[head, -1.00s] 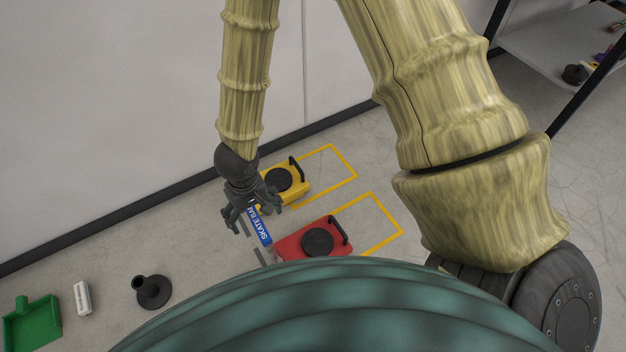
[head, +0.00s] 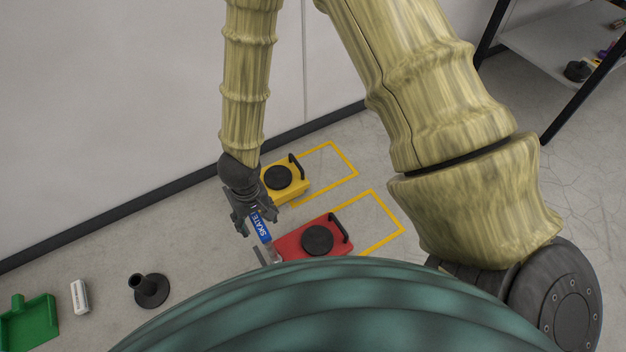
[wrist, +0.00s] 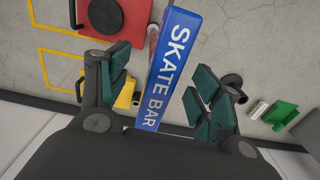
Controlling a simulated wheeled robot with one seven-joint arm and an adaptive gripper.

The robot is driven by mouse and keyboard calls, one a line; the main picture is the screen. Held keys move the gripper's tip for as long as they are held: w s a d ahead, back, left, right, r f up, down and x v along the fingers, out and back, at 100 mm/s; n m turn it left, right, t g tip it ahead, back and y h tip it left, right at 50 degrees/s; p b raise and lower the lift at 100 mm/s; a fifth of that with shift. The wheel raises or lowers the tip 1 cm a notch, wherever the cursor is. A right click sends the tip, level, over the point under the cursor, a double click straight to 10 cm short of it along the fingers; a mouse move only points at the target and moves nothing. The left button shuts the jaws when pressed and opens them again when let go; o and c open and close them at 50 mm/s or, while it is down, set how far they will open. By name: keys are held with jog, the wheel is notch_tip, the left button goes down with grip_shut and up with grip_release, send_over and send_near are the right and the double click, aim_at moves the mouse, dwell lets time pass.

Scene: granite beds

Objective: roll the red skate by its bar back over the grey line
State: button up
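The red skate (head: 288,247), with a black round pad and black handle, sits on the floor at the left end of a yellow outline; it also shows at the top of the wrist view (wrist: 137,24). Its bar, with a blue "SKATE BAR" label (head: 263,232), slants up from the skate's left side toward my gripper (head: 252,222). In the wrist view the label (wrist: 168,62) lies between the spread green-padded fingers of my gripper (wrist: 160,95), with gaps visible at both sides.
A yellow skate (head: 298,188) stands behind the red one, close to my gripper. A black flanged post (head: 150,291), a white block (head: 80,297) and a green dustpan-like tray (head: 32,322) lie at lower left. A wall runs behind; a shelf (head: 560,45) stands at far right.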

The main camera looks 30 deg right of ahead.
jog(key=c, duration=1.2)
jog(key=shift+o, duration=0.2)
jog(key=a+p, duration=0.7)
jog(key=a, duration=0.3)
dwell(0.4)
jog(key=shift+a+p, duration=0.15)
jog(key=shift+p, duration=0.25)
jog(key=a+p, duration=0.8)
jog(key=a, duration=0.1)
jog(key=shift+a+p, duration=0.3)
jog(key=shift+a, duration=0.1)
dwell(1.0)
